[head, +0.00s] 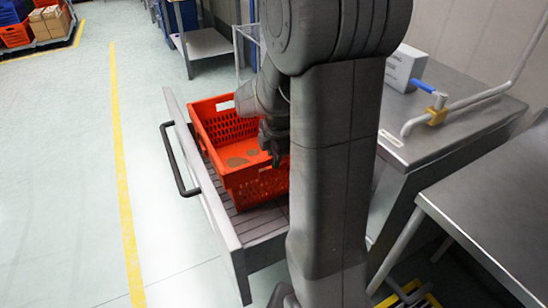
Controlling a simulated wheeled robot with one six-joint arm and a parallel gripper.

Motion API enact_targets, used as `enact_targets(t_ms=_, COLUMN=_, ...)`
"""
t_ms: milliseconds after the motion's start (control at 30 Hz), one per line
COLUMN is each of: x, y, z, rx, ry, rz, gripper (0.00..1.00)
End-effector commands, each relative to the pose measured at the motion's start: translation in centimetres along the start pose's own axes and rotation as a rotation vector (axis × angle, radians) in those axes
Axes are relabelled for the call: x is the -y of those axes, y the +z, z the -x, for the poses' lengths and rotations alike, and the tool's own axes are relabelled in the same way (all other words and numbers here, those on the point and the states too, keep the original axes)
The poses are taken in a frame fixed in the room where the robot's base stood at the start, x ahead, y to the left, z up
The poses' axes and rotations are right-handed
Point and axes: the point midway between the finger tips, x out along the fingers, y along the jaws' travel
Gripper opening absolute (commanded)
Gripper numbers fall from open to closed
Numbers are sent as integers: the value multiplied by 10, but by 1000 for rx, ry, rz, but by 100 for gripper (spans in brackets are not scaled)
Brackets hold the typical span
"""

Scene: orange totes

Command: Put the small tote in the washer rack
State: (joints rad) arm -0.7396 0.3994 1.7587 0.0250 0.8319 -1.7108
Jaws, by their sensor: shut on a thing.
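The small tote (255,188) is orange-red with perforated walls, a white label on its far wall and brown stains on its floor. It sits in the pulled-out washer rack (221,222), a grey drawer with a slatted floor and a dark handle on its front panel. The tote looks slightly askew, and I cannot tell whether its whole base rests on the slats. My gripper (276,158) is shut on the tote's right side. My arm hides the tote's right end and the rack's inner part.
A steel counter (445,125) with a blue-handled tap (437,100) stands at right, with another steel table (500,215) in front. Orange crates (16,34) and a cardboard box (50,22) are far left. The floor left of the rack is clear, with a yellow line.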

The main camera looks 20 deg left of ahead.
Motion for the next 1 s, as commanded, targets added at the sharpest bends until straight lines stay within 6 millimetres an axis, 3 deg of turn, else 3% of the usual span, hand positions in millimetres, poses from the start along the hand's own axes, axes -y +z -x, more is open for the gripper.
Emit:
enact_targets(t_ms=67, x=-1, y=0, z=0, rx=1, ry=5, rz=0, gripper=0)
enact_targets(t_ms=100, x=0, y=0, z=-2, rx=0, ry=0, rz=0, gripper=18)
enact_targets(t_ms=200, x=0, y=0, z=-1, rx=0, ry=0, rz=0, gripper=37)
enact_targets(t_ms=567, x=0, y=0, z=3, rx=0, ry=1, rz=0, gripper=37)
enact_targets(t_ms=667, x=-1, y=0, z=16, rx=0, ry=3, rz=0, gripper=37)
enact_targets(t_ms=1000, x=-1, y=0, z=88, rx=0, ry=5, rz=0, gripper=37)
